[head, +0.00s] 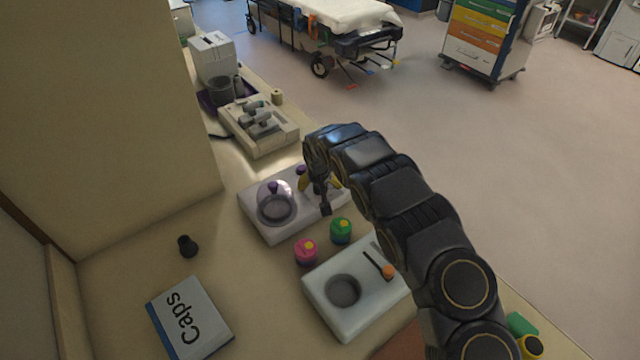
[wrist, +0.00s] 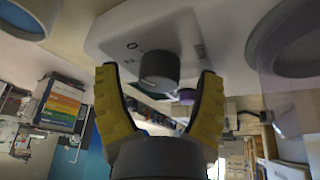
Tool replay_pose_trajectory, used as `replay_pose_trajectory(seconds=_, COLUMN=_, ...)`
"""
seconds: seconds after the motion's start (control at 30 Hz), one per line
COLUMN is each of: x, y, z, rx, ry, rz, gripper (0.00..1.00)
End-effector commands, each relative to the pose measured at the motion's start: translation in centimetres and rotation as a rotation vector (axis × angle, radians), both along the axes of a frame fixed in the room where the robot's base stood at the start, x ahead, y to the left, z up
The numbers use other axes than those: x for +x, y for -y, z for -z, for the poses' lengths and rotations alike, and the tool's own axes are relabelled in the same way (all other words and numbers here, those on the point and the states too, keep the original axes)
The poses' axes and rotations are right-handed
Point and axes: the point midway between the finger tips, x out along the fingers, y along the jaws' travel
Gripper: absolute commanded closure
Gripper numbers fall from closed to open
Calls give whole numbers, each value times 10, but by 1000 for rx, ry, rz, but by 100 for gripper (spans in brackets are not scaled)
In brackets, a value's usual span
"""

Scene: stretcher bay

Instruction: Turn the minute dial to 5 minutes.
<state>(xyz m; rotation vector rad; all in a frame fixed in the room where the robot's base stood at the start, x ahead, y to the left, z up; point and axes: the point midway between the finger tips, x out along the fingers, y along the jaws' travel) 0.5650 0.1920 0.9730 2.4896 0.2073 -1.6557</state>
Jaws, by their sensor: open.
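The minute dial (wrist: 159,70) is a dark grey round knob on the white device (wrist: 105,32) in the wrist view. Small marks, seemingly 0 and 2, show to its left, and lettering that looks like MIN is at its right. I cannot make out a pointer. My gripper (wrist: 158,74) is open. Its yellow fingers stand on either side of the dial, with visible gaps. In the head view the white device (head: 252,217) carries a clear dome; my gripper (head: 315,187) is over its right part, and the dial is hard to make out there.
A pink jar (head: 306,251) and a green jar (head: 341,230) stand close in front of the device. A second white unit (head: 325,315) with a round well is nearer. A Caps box (head: 190,318) and a small black item (head: 187,245) lie left. A tray (head: 262,128) is behind.

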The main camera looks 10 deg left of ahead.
Motion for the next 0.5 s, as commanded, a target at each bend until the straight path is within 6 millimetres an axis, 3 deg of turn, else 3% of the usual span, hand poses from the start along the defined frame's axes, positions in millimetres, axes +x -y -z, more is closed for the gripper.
replay_pose_trajectory(seconds=0.07, x=0, y=0, z=0, rx=0, ry=0, rz=0, gripper=31)
replay_pose_trajectory(seconds=0.2, x=0, y=0, z=0, rx=0, ry=0, rz=0, gripper=90)
replay_pose_trajectory(seconds=0.23, x=0, y=0, z=0, rx=0, ry=0, rz=0, gripper=95)
replay_pose_trajectory(seconds=0.5, x=0, y=0, z=0, rx=1, ry=1, rz=-7, gripper=95)
